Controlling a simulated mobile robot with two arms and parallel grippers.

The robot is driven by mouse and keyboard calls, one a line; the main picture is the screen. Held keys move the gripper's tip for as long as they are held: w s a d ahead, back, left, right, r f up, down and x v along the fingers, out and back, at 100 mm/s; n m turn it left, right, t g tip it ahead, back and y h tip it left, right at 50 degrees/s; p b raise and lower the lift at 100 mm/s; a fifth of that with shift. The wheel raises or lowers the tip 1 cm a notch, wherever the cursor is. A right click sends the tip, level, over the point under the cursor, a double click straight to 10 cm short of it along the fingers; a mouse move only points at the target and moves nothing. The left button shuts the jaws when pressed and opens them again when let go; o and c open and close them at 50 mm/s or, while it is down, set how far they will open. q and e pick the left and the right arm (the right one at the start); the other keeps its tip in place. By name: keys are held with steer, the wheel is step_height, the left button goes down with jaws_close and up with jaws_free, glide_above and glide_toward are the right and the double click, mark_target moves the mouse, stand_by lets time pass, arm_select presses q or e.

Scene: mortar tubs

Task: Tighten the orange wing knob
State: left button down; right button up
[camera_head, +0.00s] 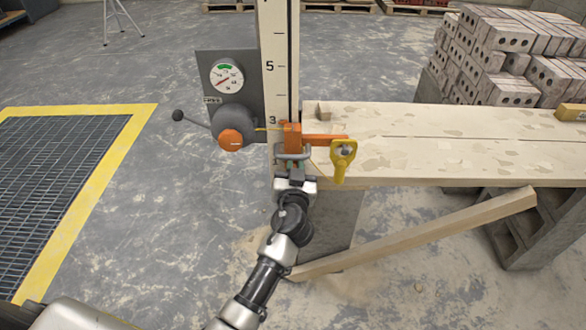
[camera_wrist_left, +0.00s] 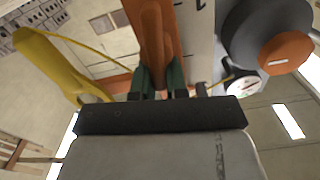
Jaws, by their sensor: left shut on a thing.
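The orange wing knob (camera_head: 291,134) shows as an upright orange piece at the foot of the white marked post (camera_head: 278,60), beside an orange bar (camera_head: 325,139) that runs right along the planks. My left gripper (camera_head: 294,164) comes up from below and meets its lower end. In the left wrist view the dark green fingertips (camera_wrist_left: 159,80) are shut on the orange piece (camera_wrist_left: 153,40). Where the knob ends and the orange clamp begins is hard to tell. My right gripper is not in view.
A gauge (camera_head: 227,77) and a grey drum with an orange cap (camera_head: 231,140) and lever stand left of the post. A yellow hook (camera_head: 342,158) hangs close right on a thin yellow cord.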

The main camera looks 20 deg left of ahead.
arm_select(q)
steer(key=m, duration=0.5)
steer(key=d+f+m, duration=0.1)
steer(key=m, duration=0.4)
steer(key=w+f+m, duration=0.1)
steer(key=m, duration=0.5)
steer(key=shift+d+f, duration=0.15)
steer(key=shift+d, duration=0.25)
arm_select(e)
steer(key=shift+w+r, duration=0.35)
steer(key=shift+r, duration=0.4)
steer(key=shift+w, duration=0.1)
arm_select(q)
steer(key=c, duration=1.1)
jaws_free()
steer(key=shift+s, duration=0.1)
steer(key=shift+a+f, duration=0.1)
steer(key=shift+a, duration=0.1)
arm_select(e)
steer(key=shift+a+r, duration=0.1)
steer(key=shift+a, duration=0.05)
arm_select(q)
steer(key=shift+d, duration=0.1)
